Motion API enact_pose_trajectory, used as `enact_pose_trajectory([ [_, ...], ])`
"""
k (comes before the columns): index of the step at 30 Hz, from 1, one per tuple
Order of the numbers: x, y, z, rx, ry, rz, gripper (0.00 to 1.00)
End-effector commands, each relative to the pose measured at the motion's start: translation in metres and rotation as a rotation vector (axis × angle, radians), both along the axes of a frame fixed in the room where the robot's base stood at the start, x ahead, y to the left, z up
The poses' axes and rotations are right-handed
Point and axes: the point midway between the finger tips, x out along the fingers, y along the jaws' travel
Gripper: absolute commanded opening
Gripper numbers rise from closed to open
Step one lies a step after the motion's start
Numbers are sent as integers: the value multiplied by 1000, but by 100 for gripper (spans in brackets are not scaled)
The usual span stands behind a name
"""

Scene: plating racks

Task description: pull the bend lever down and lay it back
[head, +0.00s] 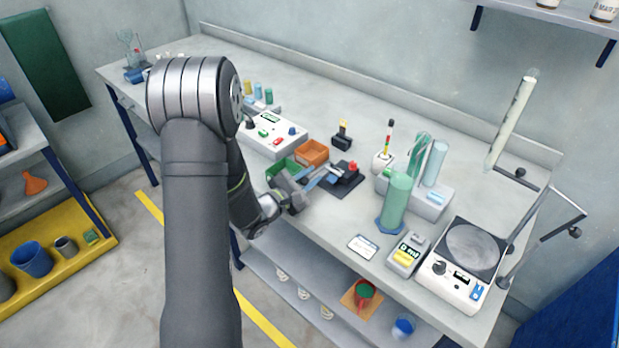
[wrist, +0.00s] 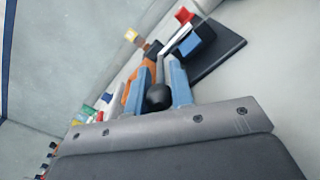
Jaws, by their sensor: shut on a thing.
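The bending jig sits on the bench on a dark base plate (head: 345,187), with a red part (head: 353,167) on top. The plate (wrist: 222,58) and red part (wrist: 184,14) also show in the wrist view. My gripper (head: 321,177) is low at the jig's left side. In the wrist view its blue fingers (wrist: 156,82) stand on both sides of the bend lever's black ball knob (wrist: 157,98). It is shut on the lever. The lever's grey rod (wrist: 160,70) runs from the knob toward the jig. The lever is hard to make out in the head view.
An orange bin (head: 313,152) and a green bin (head: 277,170) stand left of the jig. A small black and yellow device (head: 342,135) is behind it. A green cylinder (head: 396,200) stands to the right. Bare bench lies in front of the jig.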

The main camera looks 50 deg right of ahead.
Motion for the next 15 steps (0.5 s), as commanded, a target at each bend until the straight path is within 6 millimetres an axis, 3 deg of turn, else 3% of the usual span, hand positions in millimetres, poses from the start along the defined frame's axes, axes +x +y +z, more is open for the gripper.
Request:
enact_pose_trajectory([
  [15,0,-8,29,283,-7,0,0],
])
